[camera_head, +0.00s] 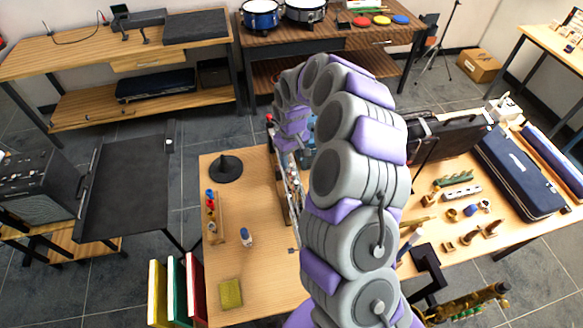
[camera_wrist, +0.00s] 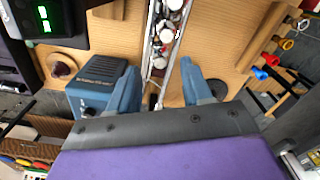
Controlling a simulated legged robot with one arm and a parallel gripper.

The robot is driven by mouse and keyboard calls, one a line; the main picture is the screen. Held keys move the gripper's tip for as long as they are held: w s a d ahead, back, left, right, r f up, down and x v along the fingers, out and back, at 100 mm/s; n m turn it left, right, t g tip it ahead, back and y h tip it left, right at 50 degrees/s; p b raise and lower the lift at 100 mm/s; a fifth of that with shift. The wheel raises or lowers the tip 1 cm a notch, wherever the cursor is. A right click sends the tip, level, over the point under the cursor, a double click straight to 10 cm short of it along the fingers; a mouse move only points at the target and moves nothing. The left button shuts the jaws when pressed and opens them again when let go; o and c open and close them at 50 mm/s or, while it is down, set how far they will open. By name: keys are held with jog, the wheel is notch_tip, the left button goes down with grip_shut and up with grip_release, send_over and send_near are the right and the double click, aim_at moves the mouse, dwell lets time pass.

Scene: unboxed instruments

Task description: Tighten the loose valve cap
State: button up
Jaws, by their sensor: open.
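In the wrist view my gripper (camera_wrist: 160,86) is open, its two blue fingers spread apart. In the head view part of the instrument (camera_head: 293,190) shows on the middle table, beside my arm, which hides the rest. I cannot pick out a loose valve cap with certainty.
A blue box (camera_wrist: 98,80) stands close left of my gripper. The middle table (camera_head: 265,275) bears a wooden rack (camera_head: 216,230), small bottle (camera_head: 246,238), yellow-green pad (camera_head: 230,293) and black round stand (camera_head: 226,168). A dark blue case (camera_head: 518,172) lies on the right table.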

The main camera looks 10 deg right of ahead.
aim_at(292, 165)
jog(key=shift+f, duration=2.8)
jog(key=shift+c, duration=0.2)
grip_shut()
